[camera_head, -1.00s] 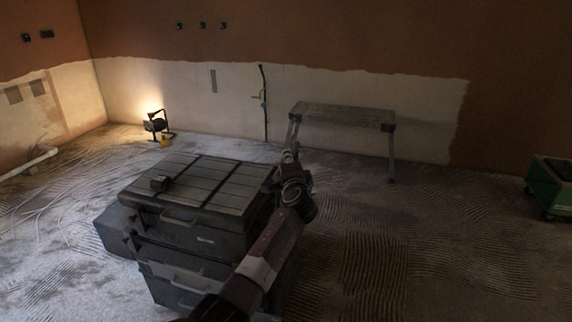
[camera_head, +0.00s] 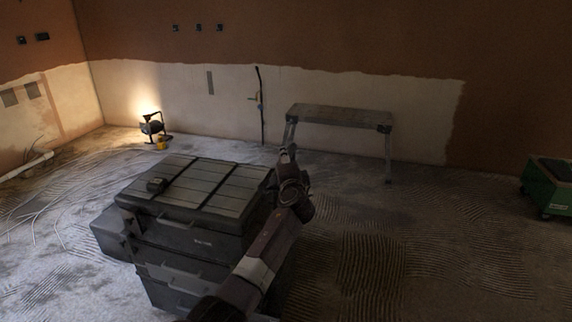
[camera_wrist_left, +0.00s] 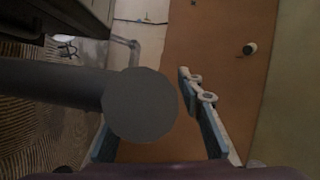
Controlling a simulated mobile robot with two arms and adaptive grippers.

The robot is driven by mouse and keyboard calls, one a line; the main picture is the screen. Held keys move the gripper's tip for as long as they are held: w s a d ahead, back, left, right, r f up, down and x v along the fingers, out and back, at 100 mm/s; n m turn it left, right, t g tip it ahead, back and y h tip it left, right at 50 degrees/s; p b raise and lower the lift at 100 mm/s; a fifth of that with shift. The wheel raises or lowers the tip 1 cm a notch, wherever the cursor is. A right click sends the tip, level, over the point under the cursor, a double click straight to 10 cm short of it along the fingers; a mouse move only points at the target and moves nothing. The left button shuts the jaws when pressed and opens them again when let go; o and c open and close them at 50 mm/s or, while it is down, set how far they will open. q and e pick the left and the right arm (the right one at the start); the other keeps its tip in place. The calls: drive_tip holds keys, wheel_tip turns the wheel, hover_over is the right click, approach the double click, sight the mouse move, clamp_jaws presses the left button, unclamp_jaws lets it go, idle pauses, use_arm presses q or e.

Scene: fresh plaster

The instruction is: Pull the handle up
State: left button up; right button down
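A dark grey stack of tool boxes (camera_head: 184,238) with a ribbed lid stands on the floor in the head view. My left arm rises beside its right side, with my left gripper (camera_head: 287,154) at the box's far right corner. In the left wrist view my left gripper (camera_wrist_left: 160,135) is open, its two fingers well apart. A thick dark grey bar with a round end (camera_wrist_left: 140,105), which looks like the handle, reaches in from the left and its end shows between the fingers. I cannot tell whether they touch. The handle is not clearly visible in the head view. My right gripper is not in view.
A work platform (camera_head: 340,115) stands behind the gripper near the wall. A lit work lamp (camera_head: 152,127) is at the back left, with loose cables on the floor. A green wheeled box (camera_head: 547,188) is at the right edge.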

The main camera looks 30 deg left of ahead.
use_arm(q)
drive_tip(key=v, duration=1.2)
drive_tip(key=shift+a+r, duration=0.1)
